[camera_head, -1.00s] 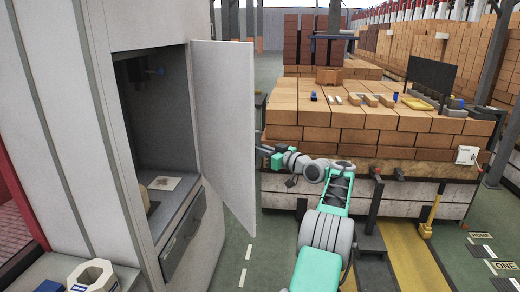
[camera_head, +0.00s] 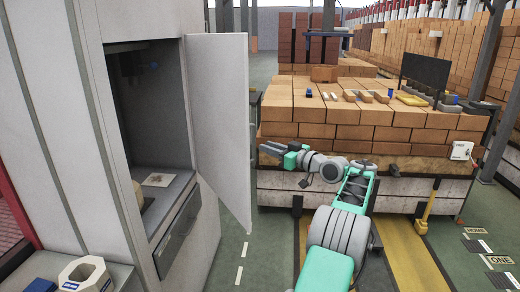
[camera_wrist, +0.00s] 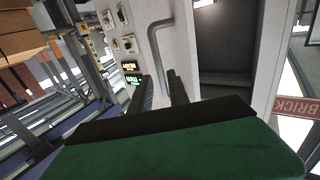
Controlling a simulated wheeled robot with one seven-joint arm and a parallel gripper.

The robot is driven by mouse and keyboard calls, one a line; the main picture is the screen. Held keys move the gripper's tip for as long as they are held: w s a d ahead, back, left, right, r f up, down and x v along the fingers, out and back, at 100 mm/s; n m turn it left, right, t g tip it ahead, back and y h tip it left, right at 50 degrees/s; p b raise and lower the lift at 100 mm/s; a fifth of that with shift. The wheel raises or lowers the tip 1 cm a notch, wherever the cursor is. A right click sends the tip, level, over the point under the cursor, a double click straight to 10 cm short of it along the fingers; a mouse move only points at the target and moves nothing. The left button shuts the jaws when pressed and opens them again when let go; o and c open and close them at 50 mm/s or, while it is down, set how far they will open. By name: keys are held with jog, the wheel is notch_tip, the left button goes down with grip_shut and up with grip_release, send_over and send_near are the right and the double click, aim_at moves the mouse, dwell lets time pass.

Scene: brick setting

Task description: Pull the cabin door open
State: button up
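The cabin door (camera_head: 218,120) is a pale panel hinged at the cabin opening and stands swung well open. In the wrist view, its face (camera_wrist: 225,70) carries a grey bent bar handle (camera_wrist: 156,50). My gripper (camera_head: 264,150) is just right of the door's free edge, with a small gap to it in the head view. In the wrist view, the two dark fingers of my gripper (camera_wrist: 162,90) are apart, with pale panel between them. The handle's lower end is near the fingertips; I cannot tell whether it touches. The handle is hidden in the head view.
The cabin (camera_head: 150,20) has a dark interior with a shelf and drawer (camera_head: 178,238). A large stack of bricks (camera_head: 340,115) on a pale base stands behind my arm. A yellow-handled tool (camera_head: 429,205) leans there. Green floor (camera_head: 235,262) is free below the door.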

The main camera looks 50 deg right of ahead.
jog(key=shift+s, duration=0.25)
jog(key=shift+c, duration=0.4)
